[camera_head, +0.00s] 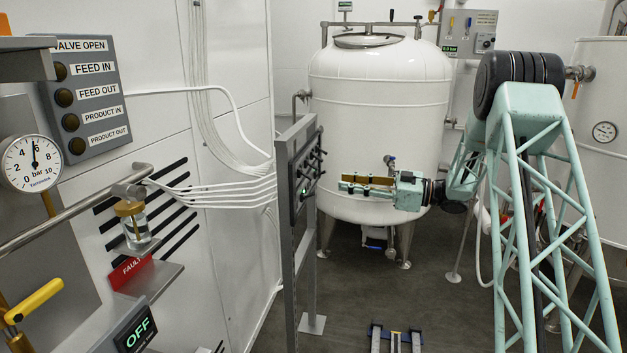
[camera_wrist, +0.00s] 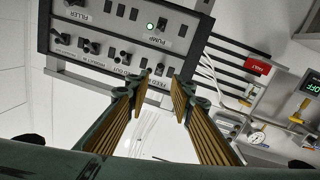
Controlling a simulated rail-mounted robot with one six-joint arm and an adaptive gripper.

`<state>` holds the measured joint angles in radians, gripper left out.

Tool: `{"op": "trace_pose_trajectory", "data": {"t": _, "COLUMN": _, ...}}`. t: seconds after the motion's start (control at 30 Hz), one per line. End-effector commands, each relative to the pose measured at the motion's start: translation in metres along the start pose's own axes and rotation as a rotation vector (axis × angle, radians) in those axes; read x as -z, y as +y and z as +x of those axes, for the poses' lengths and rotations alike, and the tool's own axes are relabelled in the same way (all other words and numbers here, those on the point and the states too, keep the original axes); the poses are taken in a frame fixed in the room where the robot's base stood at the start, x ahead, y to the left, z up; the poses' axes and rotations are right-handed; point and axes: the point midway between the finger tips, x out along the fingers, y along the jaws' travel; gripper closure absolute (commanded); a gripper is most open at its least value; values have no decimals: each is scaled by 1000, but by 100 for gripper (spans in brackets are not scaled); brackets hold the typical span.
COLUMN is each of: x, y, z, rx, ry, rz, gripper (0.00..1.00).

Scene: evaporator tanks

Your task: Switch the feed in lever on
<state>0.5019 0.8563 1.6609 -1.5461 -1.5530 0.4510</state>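The control panel (camera_head: 290,165) stands on a grey frame, seen nearly edge-on in the head view, with dark levers (camera_head: 316,160) sticking out of its right side. In the wrist view the same panel (camera_wrist: 100,15) is tilted and its labels are inverted. It carries several switches and labels, including filler and pump.
A valve-open board (camera_head: 90,95) at the left has a dark feed-in lamp (camera_head: 60,71). A green OFF display (camera_head: 136,333) and a red fault sign (camera_head: 130,271) are below it. A white tank (camera_head: 380,90) stands behind my gripper. White cables (camera_head: 225,190) run behind the panel.

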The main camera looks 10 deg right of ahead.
Motion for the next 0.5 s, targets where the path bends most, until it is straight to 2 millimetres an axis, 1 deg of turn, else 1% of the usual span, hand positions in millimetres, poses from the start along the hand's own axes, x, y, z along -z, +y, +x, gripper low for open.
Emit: {"op": "trace_pose_trajectory", "data": {"t": 0.5, "x": -1, "y": -1, "z": 66, "rx": 2, "ry": 1, "rz": 0, "gripper": 78}}
